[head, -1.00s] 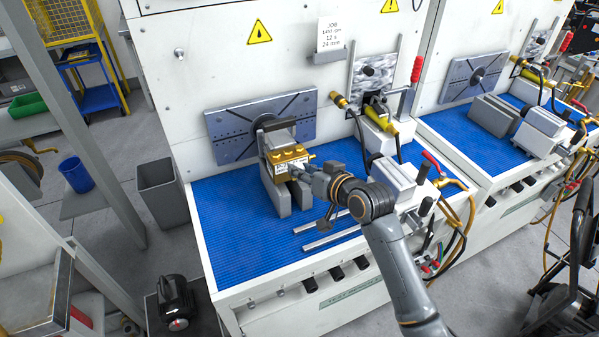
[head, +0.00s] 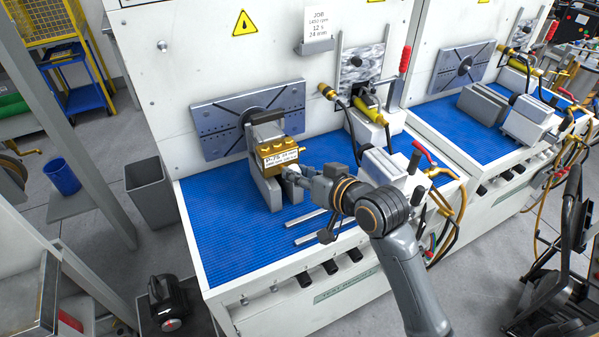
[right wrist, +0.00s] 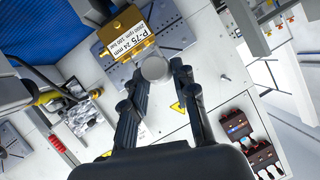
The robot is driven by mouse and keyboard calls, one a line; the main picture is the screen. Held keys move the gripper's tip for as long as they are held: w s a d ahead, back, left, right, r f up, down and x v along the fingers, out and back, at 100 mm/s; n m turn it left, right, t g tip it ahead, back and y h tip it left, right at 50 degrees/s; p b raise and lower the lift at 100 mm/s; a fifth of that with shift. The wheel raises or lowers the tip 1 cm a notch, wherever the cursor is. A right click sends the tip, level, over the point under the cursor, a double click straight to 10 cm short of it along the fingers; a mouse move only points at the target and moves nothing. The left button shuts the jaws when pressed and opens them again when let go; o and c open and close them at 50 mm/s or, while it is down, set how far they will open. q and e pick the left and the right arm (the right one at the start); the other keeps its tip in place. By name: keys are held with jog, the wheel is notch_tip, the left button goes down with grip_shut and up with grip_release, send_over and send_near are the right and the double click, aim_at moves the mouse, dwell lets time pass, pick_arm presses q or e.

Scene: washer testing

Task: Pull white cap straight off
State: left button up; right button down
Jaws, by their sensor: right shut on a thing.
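A brass pump block (head: 276,155) with a white label sits on a grey fixture on the blue mat. In the right wrist view the block (right wrist: 124,29) shows its "P-75" label. The round white cap (head: 293,171) is at the block's front right side. It also shows in the right wrist view (right wrist: 155,69), just below the block, near the fingertips. My right gripper (head: 296,177) is shut on the cap. Whether the cap is still seated or slightly clear of the block cannot be told. My left gripper is out of view.
The blue mat (head: 222,240) is clear at its front left. Two metal bars (head: 312,230) lie below my right gripper. A slotted plate (head: 248,118) stands behind the block. Grey blocks and hoses with yellow fittings (head: 372,112) stand to the right.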

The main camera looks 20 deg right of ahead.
jog(key=shift+s, duration=0.2)
jog(key=shift+s+d+f+p, duration=0.2)
jog(key=shift+s, duration=0.65)
jog(key=shift+s+d+f+p, duration=0.15)
jog(key=shift+s+d+f, duration=0.05)
jog(key=shift+s, duration=0.65)
jog(key=shift+s+d+f+p, duration=0.2)
jog(key=shift+s, duration=0.65)
jog(key=shift+s, duration=0.1)
